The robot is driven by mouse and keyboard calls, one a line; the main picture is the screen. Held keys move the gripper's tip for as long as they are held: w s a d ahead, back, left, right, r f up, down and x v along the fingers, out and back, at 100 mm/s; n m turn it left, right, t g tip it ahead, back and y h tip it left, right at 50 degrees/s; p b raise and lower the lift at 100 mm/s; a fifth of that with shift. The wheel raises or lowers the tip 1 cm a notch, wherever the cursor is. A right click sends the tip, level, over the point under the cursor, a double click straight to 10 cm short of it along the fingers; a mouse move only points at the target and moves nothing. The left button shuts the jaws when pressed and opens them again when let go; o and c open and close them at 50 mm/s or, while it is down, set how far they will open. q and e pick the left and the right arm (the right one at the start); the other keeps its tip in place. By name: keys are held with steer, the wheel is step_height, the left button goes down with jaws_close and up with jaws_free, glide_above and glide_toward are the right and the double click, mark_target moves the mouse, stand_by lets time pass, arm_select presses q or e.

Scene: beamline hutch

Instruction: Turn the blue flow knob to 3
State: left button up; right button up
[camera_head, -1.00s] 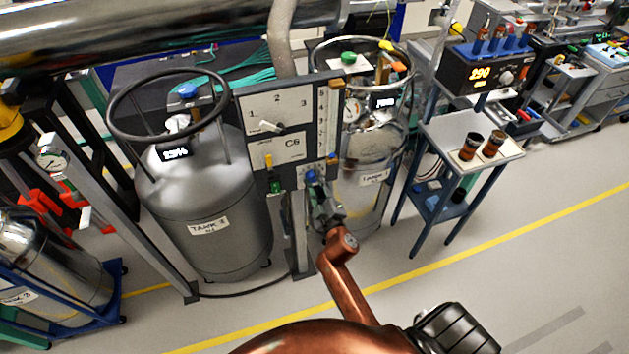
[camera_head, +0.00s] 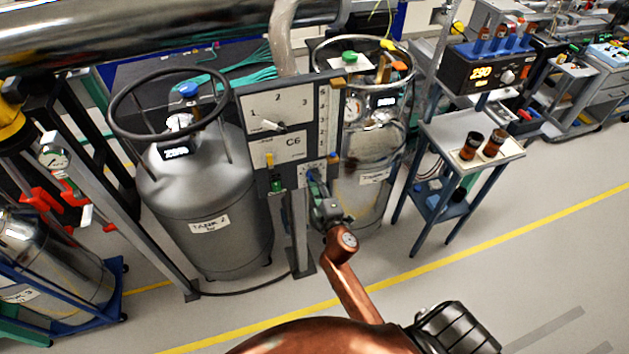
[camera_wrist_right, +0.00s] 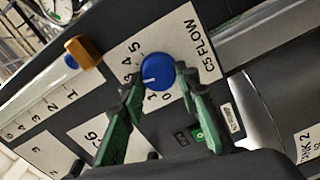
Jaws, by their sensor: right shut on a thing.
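The blue flow knob (camera_wrist_right: 158,66) sits on the white C5 FLOW plate (camera_wrist_right: 190,38) in the right wrist view. Its white mark points left and slightly down; a finger partly covers the scale there, so the exact reading is unclear. The numbers 4 and 5 show at its upper left, and 0 below it. My right gripper (camera_wrist_right: 159,78) is shut on the knob, one green finger on each side. In the head view my right gripper (camera_head: 317,183) is at the panel's lower right and hides most of the knob. My left gripper is not in view.
The grey panel (camera_head: 262,150) also carries a 1-2-3 lever dial (camera_head: 272,122) and a C6 plate (camera_head: 292,143). A grey tank (camera_head: 200,200) stands left and a shiny tank (camera_head: 372,150) behind right. A small table (camera_head: 480,128) with brown jars is at right. The floor in front is clear.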

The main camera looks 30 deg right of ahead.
steer(key=o, duration=1.2)
steer(key=shift+c, duration=0.2)
steer(key=v, duration=0.7)
steer(key=shift+s, duration=0.25)
